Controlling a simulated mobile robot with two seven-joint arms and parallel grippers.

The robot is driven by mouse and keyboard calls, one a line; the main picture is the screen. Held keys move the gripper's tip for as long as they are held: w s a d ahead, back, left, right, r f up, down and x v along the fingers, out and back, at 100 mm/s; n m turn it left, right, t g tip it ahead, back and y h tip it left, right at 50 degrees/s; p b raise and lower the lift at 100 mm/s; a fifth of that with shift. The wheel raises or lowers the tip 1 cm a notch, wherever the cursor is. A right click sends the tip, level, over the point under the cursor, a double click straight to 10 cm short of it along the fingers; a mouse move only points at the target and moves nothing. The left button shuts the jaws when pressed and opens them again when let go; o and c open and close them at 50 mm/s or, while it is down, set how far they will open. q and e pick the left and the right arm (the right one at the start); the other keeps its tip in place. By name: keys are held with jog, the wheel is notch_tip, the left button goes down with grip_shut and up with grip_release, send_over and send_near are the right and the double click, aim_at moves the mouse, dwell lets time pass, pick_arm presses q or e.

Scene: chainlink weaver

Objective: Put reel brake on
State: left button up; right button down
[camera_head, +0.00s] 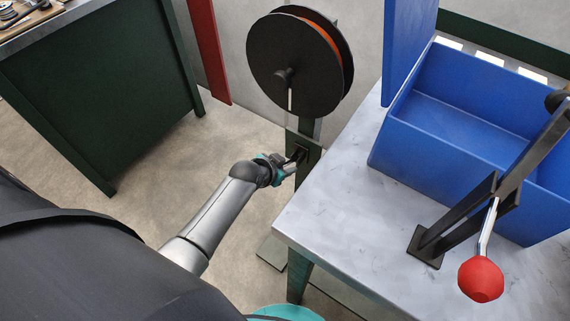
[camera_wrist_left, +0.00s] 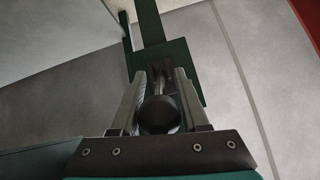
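The reel (camera_head: 290,62), black-flanged with orange inside, hangs on a dark green post (camera_head: 310,128) beyond the workbench's left corner. Below it is a green plate (camera_head: 301,146) with a short dark lever. In the left wrist view a rod runs from this plate (camera_wrist_left: 185,75) to a dark round knob (camera_wrist_left: 160,115). My left gripper (camera_head: 292,160) is at the plate, with its two fingers (camera_wrist_left: 160,75) on either side of the knob. Whether both fingers press on the knob is unclear. My right gripper is out of view.
The grey workbench (camera_head: 330,205) stands close right of my left gripper. It carries a blue bin (camera_head: 430,145) and a lever with a red knob (camera_head: 480,279). A dark green cabinet (camera_head: 100,100) is at the left, with open floor (camera_head: 150,200) between.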

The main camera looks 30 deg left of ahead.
pick_arm(q)
grip_shut()
dwell(1.0)
